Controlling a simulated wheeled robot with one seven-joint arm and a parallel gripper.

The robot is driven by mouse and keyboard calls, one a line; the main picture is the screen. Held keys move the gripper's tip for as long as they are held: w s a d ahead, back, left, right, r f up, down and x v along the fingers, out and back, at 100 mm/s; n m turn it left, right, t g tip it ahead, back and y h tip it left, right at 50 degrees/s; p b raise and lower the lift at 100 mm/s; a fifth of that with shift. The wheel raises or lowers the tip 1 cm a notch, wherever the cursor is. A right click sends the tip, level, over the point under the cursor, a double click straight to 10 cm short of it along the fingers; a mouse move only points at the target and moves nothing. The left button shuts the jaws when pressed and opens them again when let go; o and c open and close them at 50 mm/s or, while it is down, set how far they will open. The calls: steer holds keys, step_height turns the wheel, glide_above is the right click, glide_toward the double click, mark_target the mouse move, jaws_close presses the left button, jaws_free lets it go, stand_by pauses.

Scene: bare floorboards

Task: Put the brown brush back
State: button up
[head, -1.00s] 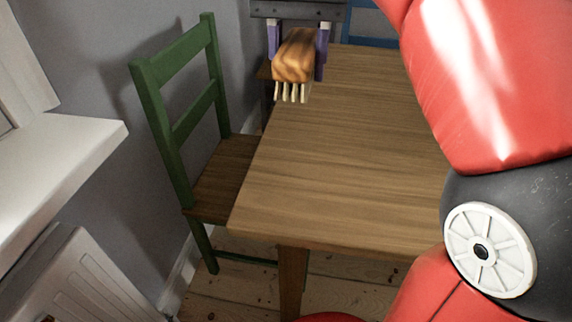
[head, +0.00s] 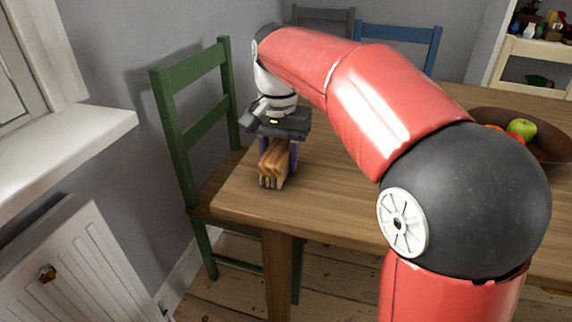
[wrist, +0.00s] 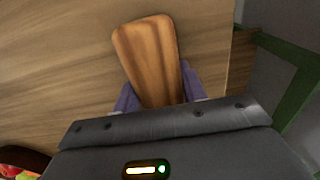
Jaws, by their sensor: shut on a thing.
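The brown brush (head: 274,163) has a wooden body and pale bristles that point down. My gripper (head: 279,150) is shut on it, with a purple finger on either side. The brush is over the near left corner of the wooden table (head: 340,205); I cannot tell whether the bristles touch the top. In the wrist view the brush (wrist: 149,58) sticks out from between the purple fingers of my gripper (wrist: 158,95), with the table top behind it.
A green chair (head: 190,110) stands close on the table's left side. A blue chair (head: 400,45) and a grey chair (head: 325,20) are at the back. A brown fruit bowl (head: 550,145) is at the right. The table's front middle is clear.

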mark_target(279, 146)
steer(key=shift+f, duration=0.15)
steer(key=shift+f, duration=0.1)
steer(key=o, duration=0.9)
steer(key=shift+o, duration=0.2)
step_height(279, 146, up, 12)
steer(key=shift+r+p, duration=0.15)
steer(key=shift+p, duration=0.95)
steer(key=shift+s, duration=0.1)
